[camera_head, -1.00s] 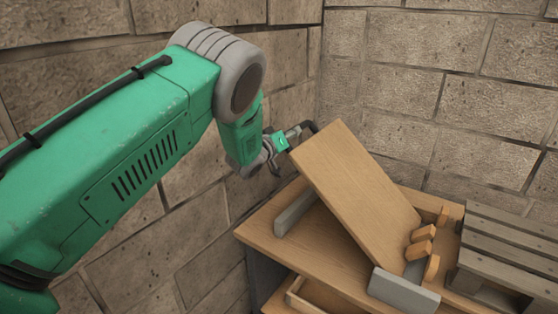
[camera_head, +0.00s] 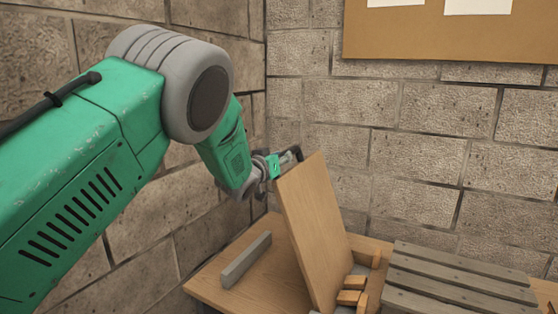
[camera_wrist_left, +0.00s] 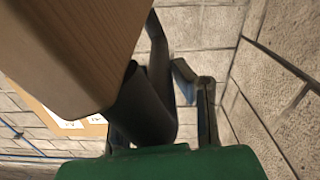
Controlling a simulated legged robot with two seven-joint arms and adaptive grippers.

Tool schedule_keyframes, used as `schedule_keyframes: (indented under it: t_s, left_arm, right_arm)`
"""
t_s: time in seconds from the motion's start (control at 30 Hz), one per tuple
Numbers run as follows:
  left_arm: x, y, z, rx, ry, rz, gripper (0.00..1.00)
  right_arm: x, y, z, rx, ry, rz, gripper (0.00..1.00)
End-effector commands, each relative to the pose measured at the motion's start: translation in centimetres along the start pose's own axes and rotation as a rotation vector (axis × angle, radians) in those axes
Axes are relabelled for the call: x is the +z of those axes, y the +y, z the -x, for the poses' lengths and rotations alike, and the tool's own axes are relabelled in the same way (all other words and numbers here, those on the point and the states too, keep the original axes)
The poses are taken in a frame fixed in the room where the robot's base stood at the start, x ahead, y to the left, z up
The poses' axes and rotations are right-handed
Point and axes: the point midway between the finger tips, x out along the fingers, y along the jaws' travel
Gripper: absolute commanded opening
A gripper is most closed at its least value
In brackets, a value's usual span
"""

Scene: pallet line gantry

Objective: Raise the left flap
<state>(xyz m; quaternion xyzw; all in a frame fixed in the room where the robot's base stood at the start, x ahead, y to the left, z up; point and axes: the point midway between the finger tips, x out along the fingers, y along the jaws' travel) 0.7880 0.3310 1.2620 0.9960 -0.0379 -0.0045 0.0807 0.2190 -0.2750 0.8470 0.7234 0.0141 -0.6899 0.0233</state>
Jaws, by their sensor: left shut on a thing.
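The left flap (camera_head: 312,230) is a flat wooden board, tilted up steeply above the wooden bench (camera_head: 225,288). Its lower end is near the small wooden blocks, and its raised end is at the top left. My left gripper (camera_head: 283,164) is at that raised end, shut on the dark handle (camera_head: 295,152) of the flap; the flap's edge partly hides the grip. In the left wrist view, the flap (camera_wrist_left: 75,45) fills the upper left, with the dark handle (camera_wrist_left: 145,108) close beside it. My right gripper is not in view.
A grey bar (camera_head: 246,258) lies on the bench left of the flap. Small wooden blocks (camera_head: 352,290) are at its lower right. A grey slatted pallet (camera_head: 455,280) stands to the right. Stone block walls close in behind and on the left; a pinboard (camera_head: 450,42) hangs on the back wall.

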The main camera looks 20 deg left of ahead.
Motion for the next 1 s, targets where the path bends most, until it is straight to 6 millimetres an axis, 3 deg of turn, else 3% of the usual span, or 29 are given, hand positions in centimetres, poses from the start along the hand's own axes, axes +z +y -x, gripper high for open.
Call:
schedule_keyframes:
  t_s: [0.33,0.37,0.4,0.77,1.0]
  left_arm:
    - [-0.4,0.6,-0.1,0.001,0.006,-0.002,0.0]
    - [-0.4,0.6,-0.1,0.001,0.005,-0.001,0.28]
    - [-0.3,0.6,-0.1,0.002,0.005,-0.001,0.41]
    - [-0.1,0.4,0.1,0.002,0.002,-0.001,0.41]
    - [-0.2,0.7,3.1,0.0,0.0,-0.001,0.41]
  right_arm:
    - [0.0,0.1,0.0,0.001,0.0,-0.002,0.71]
    - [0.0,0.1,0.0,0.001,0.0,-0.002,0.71]
    - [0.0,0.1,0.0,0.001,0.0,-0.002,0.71]
    - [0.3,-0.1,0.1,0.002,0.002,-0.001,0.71]
    - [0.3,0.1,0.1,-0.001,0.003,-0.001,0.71]
